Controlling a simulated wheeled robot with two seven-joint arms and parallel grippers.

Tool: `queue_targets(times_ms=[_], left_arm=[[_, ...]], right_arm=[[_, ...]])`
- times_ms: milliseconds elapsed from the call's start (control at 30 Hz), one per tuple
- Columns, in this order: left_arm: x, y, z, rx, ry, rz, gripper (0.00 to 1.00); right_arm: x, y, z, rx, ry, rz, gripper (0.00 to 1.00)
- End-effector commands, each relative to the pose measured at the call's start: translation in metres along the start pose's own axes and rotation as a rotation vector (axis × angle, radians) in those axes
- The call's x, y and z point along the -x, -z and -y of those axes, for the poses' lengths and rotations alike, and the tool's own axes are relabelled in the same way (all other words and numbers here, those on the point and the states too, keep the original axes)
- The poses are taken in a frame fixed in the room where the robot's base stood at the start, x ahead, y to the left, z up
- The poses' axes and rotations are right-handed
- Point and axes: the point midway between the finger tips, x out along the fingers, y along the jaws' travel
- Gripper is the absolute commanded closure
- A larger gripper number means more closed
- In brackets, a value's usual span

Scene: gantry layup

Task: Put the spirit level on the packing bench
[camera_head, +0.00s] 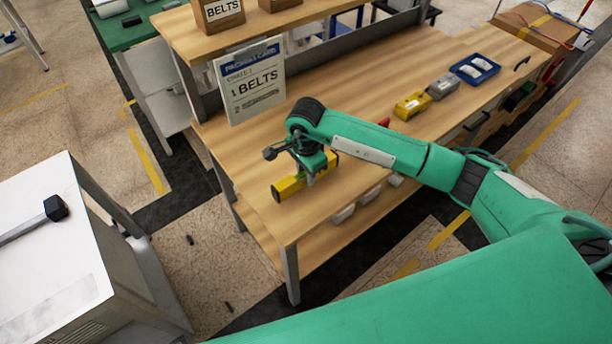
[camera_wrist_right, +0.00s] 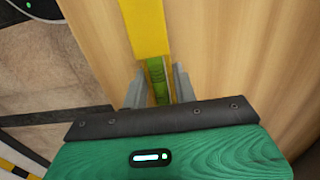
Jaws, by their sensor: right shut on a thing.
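The yellow spirit level (camera_head: 288,188) is at the near left end of the wooden packing bench (camera_head: 308,222), over its top. My right gripper (camera_head: 312,178) is shut on the level, its fingers on either side of it. In the right wrist view, the level (camera_wrist_right: 145,28) runs up and away from between the fingertips (camera_wrist_right: 159,78), with a green part between them. The level lies flat, low over the wood; I cannot tell whether it touches. My left gripper is not in view.
A BELTS card (camera_head: 250,85) hangs at the bench's left rear, below a raised shelf (camera_head: 240,38). A yellow item (camera_head: 412,105), a grey item (camera_head: 443,86) and a blue tray (camera_head: 475,69) stand farther right. A white-topped cabinet (camera_head: 50,260) stands left, across a floor gap.

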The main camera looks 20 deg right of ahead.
Motion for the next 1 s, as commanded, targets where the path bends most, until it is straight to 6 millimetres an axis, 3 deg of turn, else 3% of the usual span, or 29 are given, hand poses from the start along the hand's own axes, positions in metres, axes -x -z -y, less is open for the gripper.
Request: queue_targets(times_ms=[167,533,567,633,1000], left_arm=[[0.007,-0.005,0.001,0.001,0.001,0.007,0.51],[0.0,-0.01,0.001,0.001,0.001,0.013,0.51],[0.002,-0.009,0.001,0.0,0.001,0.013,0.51],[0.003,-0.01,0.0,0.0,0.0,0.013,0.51],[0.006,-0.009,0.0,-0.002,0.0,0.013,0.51]], right_arm=[[-0.024,-0.001,0.0,0.0,-0.001,0.001,1.0],[-0.03,0.0,0.0,0.0,0.001,0.0,1.0],[-0.028,0.0,0.0,0.0,0.0,0.0,0.66],[-0.028,0.0,0.0,0.0,0.0,0.0,0.52],[-0.025,0.0,0.0,0.0,0.0,0.001,0.5]])
